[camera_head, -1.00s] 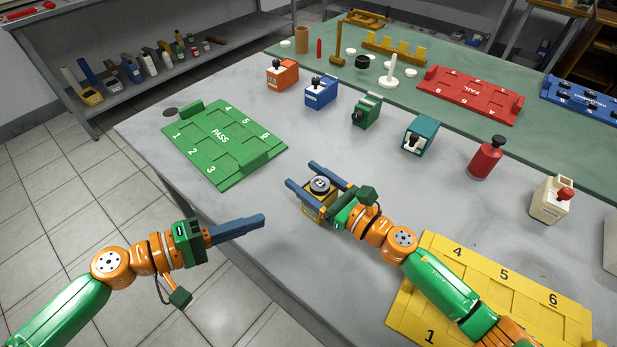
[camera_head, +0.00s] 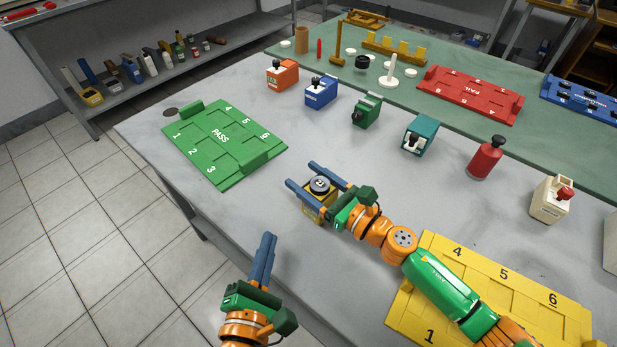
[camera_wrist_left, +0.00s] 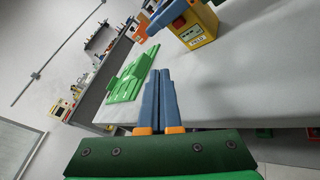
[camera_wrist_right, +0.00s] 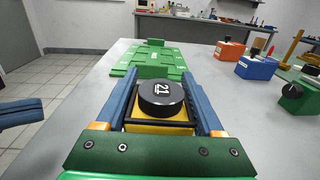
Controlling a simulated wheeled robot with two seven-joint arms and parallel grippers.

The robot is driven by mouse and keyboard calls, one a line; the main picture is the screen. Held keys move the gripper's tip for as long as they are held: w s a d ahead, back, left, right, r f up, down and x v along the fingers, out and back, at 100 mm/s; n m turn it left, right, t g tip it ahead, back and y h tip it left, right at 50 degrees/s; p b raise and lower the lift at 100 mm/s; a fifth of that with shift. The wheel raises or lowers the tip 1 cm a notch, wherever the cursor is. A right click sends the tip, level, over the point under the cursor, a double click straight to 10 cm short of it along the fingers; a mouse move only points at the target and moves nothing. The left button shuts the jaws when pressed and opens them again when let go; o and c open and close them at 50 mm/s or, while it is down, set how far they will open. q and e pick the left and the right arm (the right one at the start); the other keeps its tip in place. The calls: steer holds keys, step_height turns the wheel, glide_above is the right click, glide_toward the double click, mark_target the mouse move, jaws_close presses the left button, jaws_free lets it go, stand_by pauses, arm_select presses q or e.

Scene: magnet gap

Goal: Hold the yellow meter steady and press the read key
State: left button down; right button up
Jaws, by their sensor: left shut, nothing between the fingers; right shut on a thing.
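The yellow meter (camera_head: 311,207) stands on the grey table and has a round black top marked 21. It shows in the right wrist view (camera_wrist_right: 160,126) between blue fingers and in the left wrist view (camera_wrist_left: 199,32) at the upper right. My right gripper (camera_head: 316,178) is shut on the meter, one finger along each side. My left gripper (camera_head: 268,240) is shut and empty, at the table's front edge, below and left of the meter and apart from it. Its fingers lie together in the left wrist view (camera_wrist_left: 163,75).
A green PASS board (camera_head: 222,150) lies left of the meter, a yellow numbered board (camera_head: 540,318) at the lower right. Orange (camera_head: 283,75), blue (camera_head: 321,92), green (camera_head: 367,111), teal (camera_head: 420,136), red (camera_head: 486,160) and cream (camera_head: 551,200) devices stand behind. Table between is clear.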

arm_select(q)
steer(key=n, duration=0.1)
steer(key=n+y, duration=0.1)
steer(key=s+n+y, duration=0.1)
steer(key=shift+a+r, duration=0.4)
steer(key=shift+y, duration=0.3)
steer(key=w+d, duration=0.2)
steer(key=w, duration=0.1)
steer(key=w+d, duration=0.3)
steer(key=shift+w+d, duration=0.25)
steer(key=shift+w, duration=0.05)
stand_by(0.8)
steer(key=shift+w+d, duration=0.25)
steer(key=shift+w, duration=0.1)
steer(key=shift+w+d, duration=0.25)
steer(key=shift+w, duration=0.05)
stand_by(0.6)
steer(key=shift+s, duration=0.1)
steer(key=shift+s+a, duration=1.25)
steer(key=shift+s, duration=0.2)
steer(key=shift+s+a, duration=1.25)
steer(key=shift+s, duration=0.15)
